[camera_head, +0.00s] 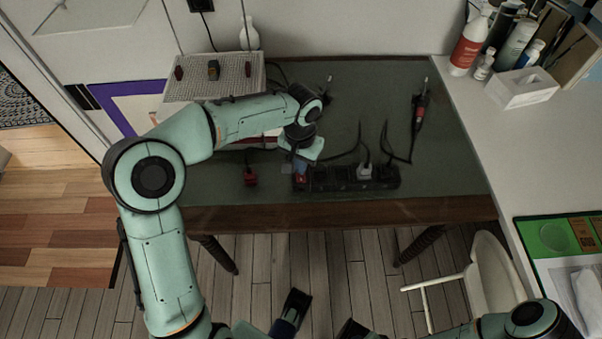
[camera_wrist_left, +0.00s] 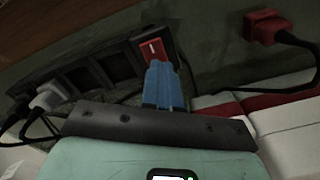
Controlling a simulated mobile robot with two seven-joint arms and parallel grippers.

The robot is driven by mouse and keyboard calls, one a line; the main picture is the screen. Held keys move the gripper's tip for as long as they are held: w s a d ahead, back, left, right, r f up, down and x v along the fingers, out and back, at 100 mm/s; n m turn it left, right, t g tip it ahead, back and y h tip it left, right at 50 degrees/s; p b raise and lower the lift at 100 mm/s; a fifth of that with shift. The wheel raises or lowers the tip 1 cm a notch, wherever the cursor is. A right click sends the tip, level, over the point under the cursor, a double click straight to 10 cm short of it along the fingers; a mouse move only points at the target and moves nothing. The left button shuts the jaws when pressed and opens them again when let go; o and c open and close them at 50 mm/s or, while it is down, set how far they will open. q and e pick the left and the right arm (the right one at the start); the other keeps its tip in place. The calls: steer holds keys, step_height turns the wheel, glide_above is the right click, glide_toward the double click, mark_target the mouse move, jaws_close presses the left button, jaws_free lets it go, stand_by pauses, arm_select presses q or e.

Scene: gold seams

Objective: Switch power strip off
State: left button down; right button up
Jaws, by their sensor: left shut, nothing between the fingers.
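The black power strip (camera_head: 345,182) lies along the front edge of the green-topped table. Its red rocker switch (camera_head: 301,178) is at the strip's left end and shows clearly in the left wrist view (camera_wrist_left: 152,49), with a white mark on it. My left gripper (camera_head: 299,166) is shut and empty. In the left wrist view its blue fingertips (camera_wrist_left: 162,68) are right at the switch's edge, overlapping it; I cannot tell whether they touch it. A white plug (camera_head: 365,172) sits in the strip. My right gripper's fingers cannot be made out clearly.
A red plug (camera_head: 250,177) on a black cable lies left of the strip. A soldering iron (camera_head: 420,108) and cables lie behind and to the right. A perforated white box (camera_head: 215,82) stands at the back left. A white chair (camera_head: 490,275) is at the lower right.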

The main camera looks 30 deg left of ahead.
arm_select(q)
step_height(320, 180, up, 7)
steer(key=p, duration=0.6)
steer(key=shift+f, duration=0.1)
stand_by(0.6)
